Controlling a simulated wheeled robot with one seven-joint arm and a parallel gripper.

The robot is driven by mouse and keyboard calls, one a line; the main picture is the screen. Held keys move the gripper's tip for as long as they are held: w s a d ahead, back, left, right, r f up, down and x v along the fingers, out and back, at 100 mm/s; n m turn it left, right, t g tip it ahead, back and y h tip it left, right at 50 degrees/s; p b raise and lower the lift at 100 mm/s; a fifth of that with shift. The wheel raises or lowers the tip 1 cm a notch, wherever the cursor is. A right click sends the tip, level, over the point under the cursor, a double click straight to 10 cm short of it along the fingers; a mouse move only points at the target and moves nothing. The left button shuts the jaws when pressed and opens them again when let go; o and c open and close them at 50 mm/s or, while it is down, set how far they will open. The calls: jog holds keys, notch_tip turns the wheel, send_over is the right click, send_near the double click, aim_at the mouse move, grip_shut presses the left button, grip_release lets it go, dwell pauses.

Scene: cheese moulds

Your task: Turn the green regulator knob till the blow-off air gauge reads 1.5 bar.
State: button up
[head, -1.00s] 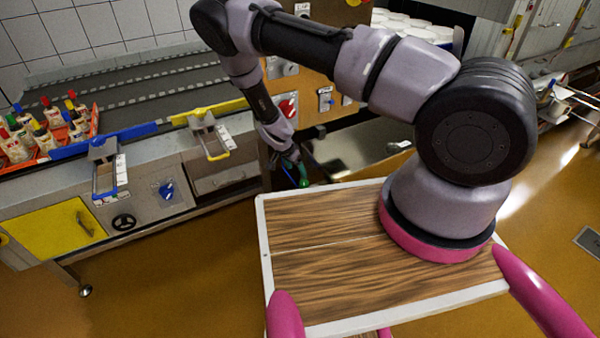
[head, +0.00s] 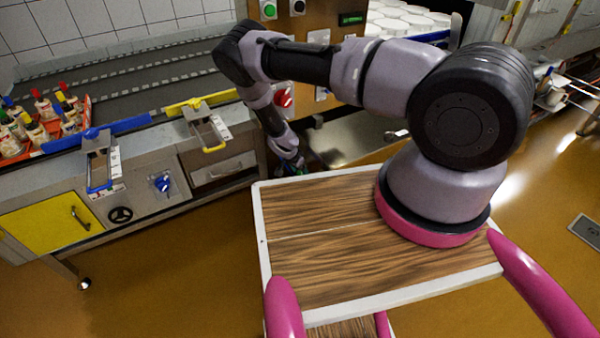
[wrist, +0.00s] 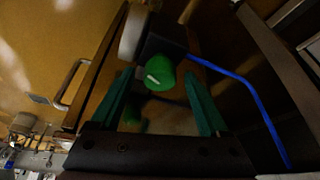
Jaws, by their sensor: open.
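In the wrist view the green regulator knob (wrist: 160,73), with a pale mark on its face, sits on a dark block. My gripper (wrist: 160,82) is open, its two green fingers on either side of the knob. Gaps seem to show between fingers and knob; I cannot tell about contact. A pale round part (wrist: 132,32) beside the block may be the gauge, seen from its side; no reading shows. In the head view my gripper (head: 292,167) is small and low beside the machine's wooden-coloured panel, and the knob cannot be made out there.
A blue hose (wrist: 245,88) runs along the right of the knob in the wrist view. In the head view a red rotary switch (head: 283,98) and a green button (head: 268,10) are on the panel. A steel counter with bottles (head: 40,105) stands left.

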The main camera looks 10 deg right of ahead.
grip_shut()
jog(key=shift+n, duration=0.3)
jog(key=n, duration=0.2)
jog(key=n+t+y, duration=0.1)
jog(key=n, duration=0.1)
jog(key=shift+s+d+n+y, duration=0.15)
jog(key=shift+n+y, duration=0.15)
jog(key=n+y, duration=0.1)
jog(key=n, duration=0.1)
jog(key=n+y, duration=0.1)
jog(key=n, duration=0.2)
jog(key=shift+n+t, duration=0.3)
jog(key=shift+d, duration=0.1)
grip_release()
